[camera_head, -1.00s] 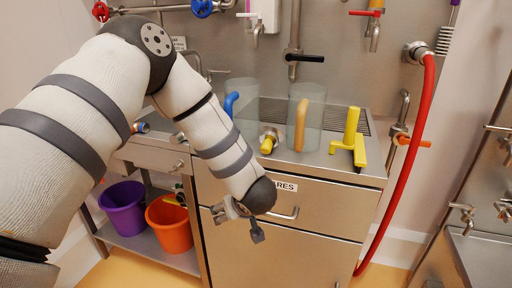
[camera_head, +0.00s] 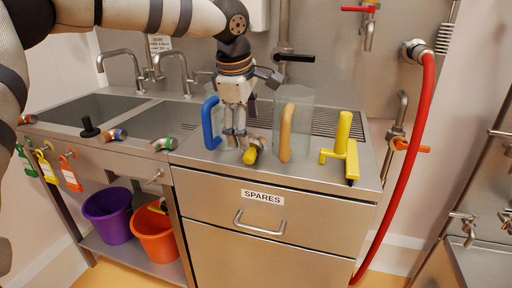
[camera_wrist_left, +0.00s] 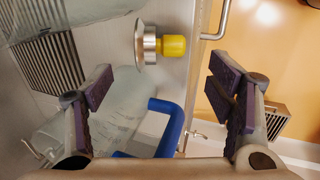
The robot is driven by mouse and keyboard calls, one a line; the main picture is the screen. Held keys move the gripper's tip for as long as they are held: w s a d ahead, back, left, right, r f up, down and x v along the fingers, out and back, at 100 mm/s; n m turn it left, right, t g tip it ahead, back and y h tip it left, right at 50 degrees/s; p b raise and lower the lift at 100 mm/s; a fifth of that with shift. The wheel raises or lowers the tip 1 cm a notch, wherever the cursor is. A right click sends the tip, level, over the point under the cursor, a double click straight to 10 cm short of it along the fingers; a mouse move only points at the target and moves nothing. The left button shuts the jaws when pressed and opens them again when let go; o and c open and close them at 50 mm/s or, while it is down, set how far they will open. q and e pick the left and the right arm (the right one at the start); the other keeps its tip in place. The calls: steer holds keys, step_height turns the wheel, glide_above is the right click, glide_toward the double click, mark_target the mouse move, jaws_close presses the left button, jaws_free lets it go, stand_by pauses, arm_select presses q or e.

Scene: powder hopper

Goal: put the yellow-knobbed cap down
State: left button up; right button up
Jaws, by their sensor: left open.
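The yellow-knobbed cap (camera_head: 251,155) lies on its side on the steel counter, between the blue-handled clear jug and the orange-handled clear jug. In the left wrist view its steel disc (camera_wrist_left: 147,45) faces left and its yellow knob (camera_wrist_left: 172,46) points right. The fingers partly hide the blue-handled jug. My right gripper is not in view.
The blue handle (camera_head: 210,123) and orange handle (camera_head: 287,132) flank the cap closely. The sink unit (camera_head: 85,110) is to the left, buckets (camera_head: 107,214) below. A red hose (camera_head: 409,170) hangs right.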

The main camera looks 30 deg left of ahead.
mark_target(252, 152)
arm_select(q)
steer(key=x, duration=0.7)
steer(key=shift+f, duration=0.2)
steer(key=shift+s+r, duration=0.1)
steer(key=c, duration=1.6)
